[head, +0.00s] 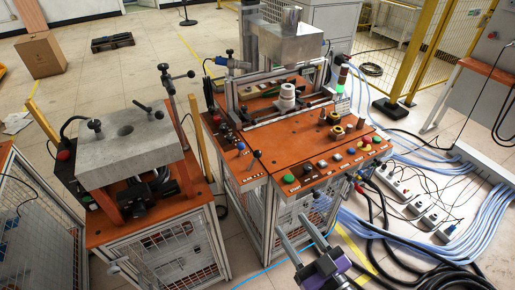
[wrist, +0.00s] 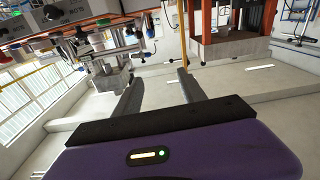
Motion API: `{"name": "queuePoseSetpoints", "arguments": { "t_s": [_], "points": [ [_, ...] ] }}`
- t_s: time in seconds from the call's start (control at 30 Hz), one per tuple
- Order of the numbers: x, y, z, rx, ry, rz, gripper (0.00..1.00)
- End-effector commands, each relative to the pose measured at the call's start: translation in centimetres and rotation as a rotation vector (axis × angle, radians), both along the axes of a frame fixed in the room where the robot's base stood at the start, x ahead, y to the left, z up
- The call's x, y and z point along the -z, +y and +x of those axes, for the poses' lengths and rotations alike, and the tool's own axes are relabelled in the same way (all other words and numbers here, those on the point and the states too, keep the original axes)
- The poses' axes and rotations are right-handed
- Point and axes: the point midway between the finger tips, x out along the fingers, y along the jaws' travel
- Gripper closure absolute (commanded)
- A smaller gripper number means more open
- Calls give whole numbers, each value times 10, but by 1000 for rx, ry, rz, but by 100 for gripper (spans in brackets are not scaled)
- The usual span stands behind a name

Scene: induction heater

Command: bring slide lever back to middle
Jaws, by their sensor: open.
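The machine bench (head: 300,143) has an orange top and stands in the middle of the head view. A short lever with a black ball knob (head: 257,154) rises from its front left part; it looks like the slide lever. From this angle I cannot tell where along its travel it sits. My gripper (head: 297,228) is open and empty, in front of the bench and below and right of the lever, clear of it. In the wrist view my gripper (wrist: 159,78) shows two dark fingers spread apart with nothing between them. I cannot make out the lever there.
Coloured buttons (head: 338,157) line the bench's front edge, with a blue knob (head: 241,146) left of the lever. A second bench with a grey metal block (head: 130,145) stands at left. Cables and hoses (head: 385,245) cover the floor at right.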

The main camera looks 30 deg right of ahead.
Motion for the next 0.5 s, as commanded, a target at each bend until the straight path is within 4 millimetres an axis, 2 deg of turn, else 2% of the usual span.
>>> {"name": "queuePoseSetpoints", "arguments": {
  "t_s": [0.03,0.3,0.4,0.5],
  "points": [
    [-7,-3,24,9,-19,1,52],
    [-17,-22,137,76,-64,27,52],
    [-18,-27,177,105,-62,46,52],
    [-12,-32,208,134,-47,60,52]
  ]
}}
